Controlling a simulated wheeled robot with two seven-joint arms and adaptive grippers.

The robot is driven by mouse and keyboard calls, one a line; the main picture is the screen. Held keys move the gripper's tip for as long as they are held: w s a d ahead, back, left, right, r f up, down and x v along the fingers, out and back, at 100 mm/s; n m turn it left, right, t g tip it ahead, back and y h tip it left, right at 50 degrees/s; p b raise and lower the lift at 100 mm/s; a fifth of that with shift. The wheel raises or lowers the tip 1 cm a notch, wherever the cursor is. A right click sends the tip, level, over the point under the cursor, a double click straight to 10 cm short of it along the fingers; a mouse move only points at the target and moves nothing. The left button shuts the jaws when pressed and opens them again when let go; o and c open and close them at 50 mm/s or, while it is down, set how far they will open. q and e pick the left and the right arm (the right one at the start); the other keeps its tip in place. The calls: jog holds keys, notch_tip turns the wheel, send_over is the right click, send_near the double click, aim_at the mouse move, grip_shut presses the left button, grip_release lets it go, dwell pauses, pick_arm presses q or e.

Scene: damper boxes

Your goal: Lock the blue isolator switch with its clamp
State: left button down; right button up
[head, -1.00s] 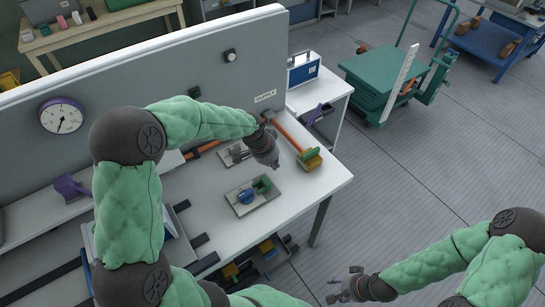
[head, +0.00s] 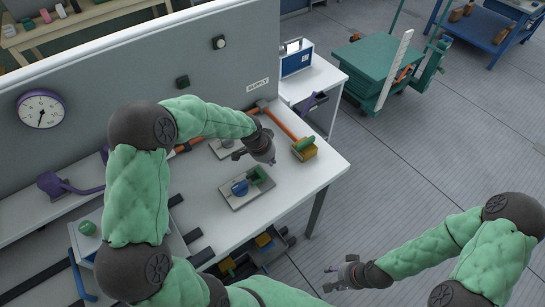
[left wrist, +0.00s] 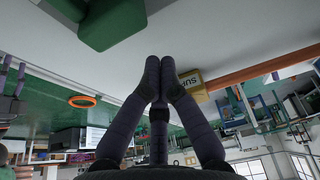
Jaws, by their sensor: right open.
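The blue isolator switch (head: 240,188) sits on a grey plate (head: 236,202) on the white bench. A green clamp (head: 261,178) stands on the same plate, just right of the switch. My left gripper (head: 271,161) hangs above and behind the plate, apart from the switch and clamp. In the left wrist view its two dark fingers (left wrist: 160,66) meet at the tips with nothing visible between them. A large green shape (left wrist: 110,25), apparently the clamp, shows beyond the tips. My right gripper (head: 332,278) is open and empty, over the floor right of the bench.
A second plate (head: 226,149) lies behind, partly hidden by my left arm. A long orange-handled tool (head: 284,124) and a yellow-green block (head: 304,148) lie at the bench's right. The panel (head: 150,75) stands behind. The bench front right is clear.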

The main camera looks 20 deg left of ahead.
aim_at(258, 171)
pick_arm(q)
jog(key=shift+s+a, duration=0.3)
jog(key=shift+s, duration=0.25)
jog(key=shift+s+a, duration=0.25)
jog(key=shift+s, duration=0.3)
jog(key=s+a, duration=0.2)
jog(key=s, duration=0.1)
jog(key=shift+s+r, duration=0.1)
jog(key=shift+s, duration=0.1)
jog(key=shift+d, duration=0.1)
jog(key=shift+w, duration=0.15)
